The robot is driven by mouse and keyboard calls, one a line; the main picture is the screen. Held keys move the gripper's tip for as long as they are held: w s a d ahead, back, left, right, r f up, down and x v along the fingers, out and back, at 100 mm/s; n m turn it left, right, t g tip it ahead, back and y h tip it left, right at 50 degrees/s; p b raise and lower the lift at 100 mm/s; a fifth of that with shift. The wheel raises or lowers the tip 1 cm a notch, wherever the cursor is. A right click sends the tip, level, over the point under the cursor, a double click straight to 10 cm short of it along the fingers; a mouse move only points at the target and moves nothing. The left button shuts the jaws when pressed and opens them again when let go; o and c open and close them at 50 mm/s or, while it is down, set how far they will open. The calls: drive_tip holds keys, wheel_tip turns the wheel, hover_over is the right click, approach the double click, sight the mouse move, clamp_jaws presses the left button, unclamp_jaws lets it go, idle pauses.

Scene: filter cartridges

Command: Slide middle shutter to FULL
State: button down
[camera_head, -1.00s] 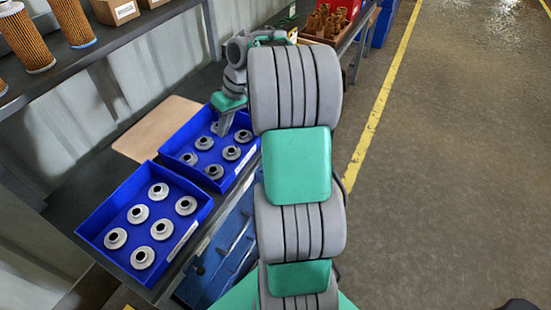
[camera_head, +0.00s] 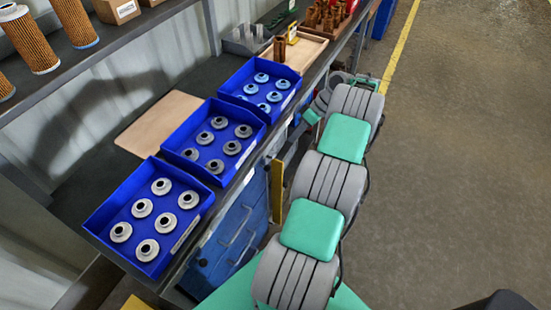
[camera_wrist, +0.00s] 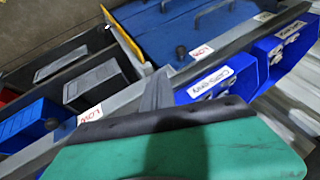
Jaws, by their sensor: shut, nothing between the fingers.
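In the wrist view, a white label reading LOW (camera_wrist: 201,51) sits beside a dark knob (camera_wrist: 181,52) on a blue panel (camera_wrist: 165,25). A second LOW label (camera_wrist: 90,115) sits near another dark knob (camera_wrist: 52,124) at the lower left. I cannot tell which part is the middle shutter, and no FULL mark is readable. My gripper (camera_wrist: 157,88) is shut and empty, its dark fingers in front of the grey bench edge. Contact cannot be told. In the head view my fingers are hard to make out beside the bench front.
Three blue trays of round caps, (camera_head: 150,262), (camera_head: 168,152) and (camera_head: 225,92), line the bench (camera_head: 75,205). A yellow upright part (camera_head: 277,192) stands at the bench front. In the wrist view, dark bins (camera_wrist: 98,82) lie left. The floor (camera_head: 460,180) at right is clear.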

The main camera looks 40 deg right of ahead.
sight(264, 167)
drive_tip(key=w+a+f+p, duration=0.1)
drive_tip(key=a+f+p, duration=0.2)
drive_tip(key=a+f, duration=0.4)
drive_tip(key=shift+w+a+f, duration=0.3)
drive_tip(key=shift+w+a, duration=0.05)
drive_tip(key=shift+a, duration=0.1)
